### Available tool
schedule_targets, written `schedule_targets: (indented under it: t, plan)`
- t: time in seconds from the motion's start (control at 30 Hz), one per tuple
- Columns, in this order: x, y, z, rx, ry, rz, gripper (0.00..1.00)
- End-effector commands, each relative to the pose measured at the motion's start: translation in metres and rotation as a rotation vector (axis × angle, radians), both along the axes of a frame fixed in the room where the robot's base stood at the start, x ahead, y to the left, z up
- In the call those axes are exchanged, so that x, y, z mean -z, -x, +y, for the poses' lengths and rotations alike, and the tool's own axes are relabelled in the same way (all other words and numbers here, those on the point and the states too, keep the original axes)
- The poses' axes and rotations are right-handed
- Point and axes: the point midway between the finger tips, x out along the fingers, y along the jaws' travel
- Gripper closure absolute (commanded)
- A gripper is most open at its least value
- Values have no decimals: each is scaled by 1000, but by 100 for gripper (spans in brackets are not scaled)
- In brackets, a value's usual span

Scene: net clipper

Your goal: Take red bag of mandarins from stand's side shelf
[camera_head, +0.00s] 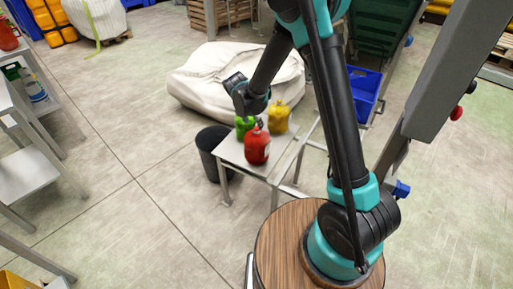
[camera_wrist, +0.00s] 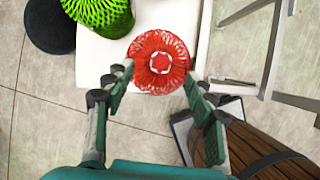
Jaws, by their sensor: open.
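The red bag of mandarins (camera_head: 257,146) stands on the small side shelf (camera_head: 232,153) of the stand in the head view. In the wrist view I see the red net bag (camera_wrist: 160,61) from above, with a round red and white top. My gripper (camera_wrist: 158,82) is open, its two fingers spread to the left and right of the bag's near part. The fingertips look apart from the bag, though the height between them is hard to judge.
A green net bag (camera_head: 244,126) stands close behind-left of the red one, and a yellow bag (camera_head: 278,116) behind-right. The green bag also shows in the wrist view (camera_wrist: 97,12). A dark bin (camera_head: 212,150) stands left of the shelf. A large white sack (camera_head: 205,72) lies behind.

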Motion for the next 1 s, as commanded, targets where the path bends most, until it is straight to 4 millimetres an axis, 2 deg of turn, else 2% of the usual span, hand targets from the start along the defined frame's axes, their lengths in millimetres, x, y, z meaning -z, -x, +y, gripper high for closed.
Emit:
schedule_targets:
  t: [0.17,0.5,0.8,1.0]
  plan:
    - [10,-5,-3,1,0,0,45]
    - [46,-20,-13,1,0,0,45]
    - [48,-21,-14,1,0,0,45]
    - [48,-21,-14,1,0,0,70]
